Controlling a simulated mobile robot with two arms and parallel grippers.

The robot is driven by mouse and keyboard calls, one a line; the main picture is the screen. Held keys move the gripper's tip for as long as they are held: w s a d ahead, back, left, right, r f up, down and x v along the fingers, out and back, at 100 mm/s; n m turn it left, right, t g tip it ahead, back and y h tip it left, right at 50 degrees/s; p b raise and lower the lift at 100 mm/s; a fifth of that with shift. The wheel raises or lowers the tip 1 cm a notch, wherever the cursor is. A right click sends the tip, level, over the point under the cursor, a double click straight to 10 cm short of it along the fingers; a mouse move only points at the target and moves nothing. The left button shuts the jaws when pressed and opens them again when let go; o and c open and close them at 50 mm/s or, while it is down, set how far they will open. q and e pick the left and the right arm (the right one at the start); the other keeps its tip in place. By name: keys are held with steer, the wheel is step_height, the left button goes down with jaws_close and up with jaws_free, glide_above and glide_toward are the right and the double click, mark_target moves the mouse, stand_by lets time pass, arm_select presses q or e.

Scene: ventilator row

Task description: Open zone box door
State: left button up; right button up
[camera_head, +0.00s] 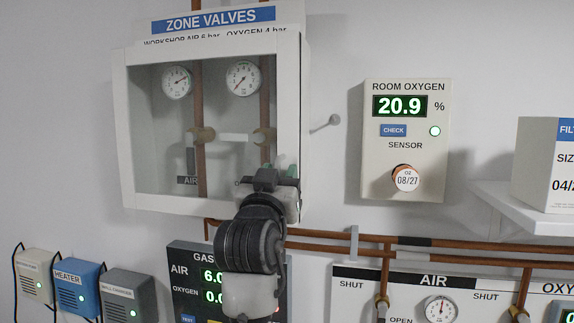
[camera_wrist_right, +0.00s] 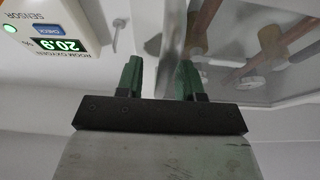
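The zone valves box (camera_head: 119,130) hangs on the wall at the upper left in the head view, with a white frame and a clear front. Its door (camera_head: 289,95) looks shut or nearly shut; I cannot tell if there is a small gap. My right gripper (camera_head: 281,172) is at the lower right corner of the box front and hides part of it. In the right wrist view my green fingers (camera_wrist_right: 160,78) are apart, with the pale box edge (camera_wrist_right: 174,40) between or just beyond them. Contact is not clear. My left gripper is out of view.
Copper pipes (camera_head: 330,246) and a gas panel (camera_head: 188,260) lie below. A shelf (camera_head: 535,222) juts out at the right.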

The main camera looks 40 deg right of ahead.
steer(key=shift+w+d+r, duration=0.1)
steer(key=shift+s+a+r, duration=0.25)
steer(key=shift+s+a, duration=0.15)
steer(key=shift+a, duration=0.1)
steer(key=shift+c, duration=0.3)
steer(key=shift+a, duration=0.1)
steer(key=shift+c, duration=2.4)
jaws_close()
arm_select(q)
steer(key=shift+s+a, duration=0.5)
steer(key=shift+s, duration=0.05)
